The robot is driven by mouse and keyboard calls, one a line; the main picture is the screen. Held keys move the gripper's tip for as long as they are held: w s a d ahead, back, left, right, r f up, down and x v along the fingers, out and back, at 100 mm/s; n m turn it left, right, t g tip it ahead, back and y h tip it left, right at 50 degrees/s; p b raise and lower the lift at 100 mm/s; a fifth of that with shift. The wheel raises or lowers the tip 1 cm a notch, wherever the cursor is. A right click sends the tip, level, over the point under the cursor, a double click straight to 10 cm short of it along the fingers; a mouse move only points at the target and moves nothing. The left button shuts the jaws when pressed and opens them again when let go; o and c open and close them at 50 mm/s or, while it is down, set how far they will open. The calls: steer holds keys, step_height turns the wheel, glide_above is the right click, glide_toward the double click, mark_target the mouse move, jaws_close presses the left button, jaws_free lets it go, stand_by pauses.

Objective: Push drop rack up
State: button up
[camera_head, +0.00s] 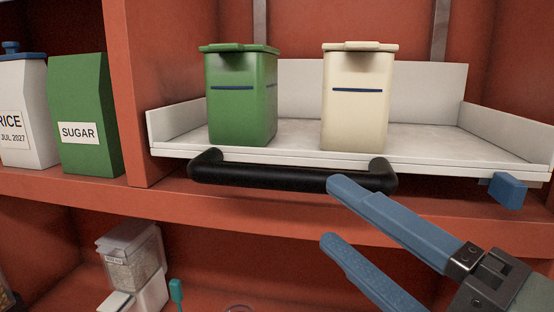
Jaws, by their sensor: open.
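The drop rack (300,160) is a white tray with low side walls and a taller back panel, in an orange-red shelf bay. A black bar handle (290,177) runs along its front edge. A green canister (241,100) and a cream canister (357,100) stand upright on the rack. My gripper (332,212) comes in from the lower right with two blue fingers spread apart and nothing between them. The upper fingertip overlaps the handle's right end in the picture; I cannot tell whether it touches. The lower finger is below the handle, in front of the shelf edge.
A green sugar bag (85,115) and a white rice container (25,110) stand in the left bay beyond the upright divider (140,90). A blue block (507,190) sits under the rack's right end. A clear-and-white dispenser (133,265) stands on the lower shelf.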

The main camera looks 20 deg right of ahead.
mark_target(268, 167)
steer(key=shift+n, duration=0.3)
steer(key=p+x, duration=0.5)
steer(key=x, duration=0.6)
steer(key=shift+w+a+f+p, duration=0.1)
steer(key=shift+w+p, duration=0.3)
steer(key=shift+w, duration=0.35)
steer(key=shift+c, duration=0.2)
jaws_close()
